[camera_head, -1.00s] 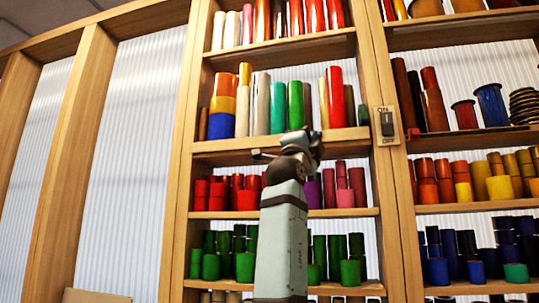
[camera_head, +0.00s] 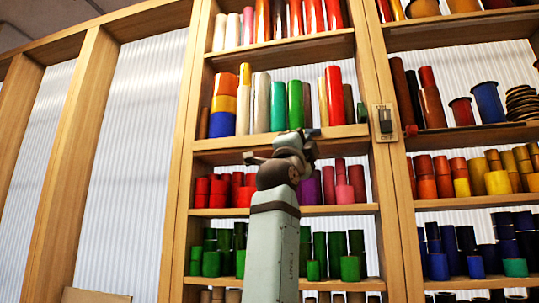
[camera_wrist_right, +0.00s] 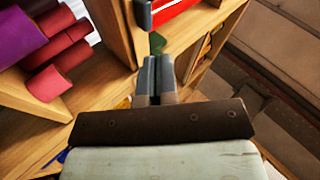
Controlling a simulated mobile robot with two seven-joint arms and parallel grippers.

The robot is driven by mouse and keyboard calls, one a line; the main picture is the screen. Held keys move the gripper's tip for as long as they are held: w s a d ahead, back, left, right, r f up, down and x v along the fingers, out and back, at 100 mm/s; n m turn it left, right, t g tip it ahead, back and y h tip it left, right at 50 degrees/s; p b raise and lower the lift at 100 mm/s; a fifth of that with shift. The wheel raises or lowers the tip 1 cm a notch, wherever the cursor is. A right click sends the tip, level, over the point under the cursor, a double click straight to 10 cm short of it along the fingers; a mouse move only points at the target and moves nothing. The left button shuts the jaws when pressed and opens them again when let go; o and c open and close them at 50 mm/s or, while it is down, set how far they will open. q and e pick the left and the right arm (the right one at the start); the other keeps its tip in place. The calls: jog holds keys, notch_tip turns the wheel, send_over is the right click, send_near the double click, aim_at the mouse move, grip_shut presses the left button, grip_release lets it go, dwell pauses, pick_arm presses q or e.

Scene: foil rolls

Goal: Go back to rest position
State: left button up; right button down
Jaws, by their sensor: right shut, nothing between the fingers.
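My right arm (camera_head: 273,235) rises from the bottom of the head view, in front of the middle shelf bay. My right gripper (camera_head: 312,132) is at its top, small and partly hidden by the wrist. It appears left of the switch (camera_head: 386,121) on the wooden post, apart from it in the picture. In the right wrist view the two grey fingers (camera_wrist_right: 156,76) lie side by side, shut and empty. A red and grey part (camera_wrist_right: 172,12) shows beyond the fingertips. My left gripper is not in view.
Wooden shelves (camera_head: 285,142) hold many coloured rolls behind my arm. Purple and red rolls (camera_wrist_right: 50,85) lie left of the fingers in the wrist view. The wooden post (camera_head: 395,190) stands right of my arm. Bare corrugated panels (camera_head: 125,165) fill the left side.

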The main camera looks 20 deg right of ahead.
jog(key=shift+s+a+f, duration=0.2)
jog(key=shift+a+f, duration=0.1)
jog(key=shift+f, duration=0.05)
dwell(0.3)
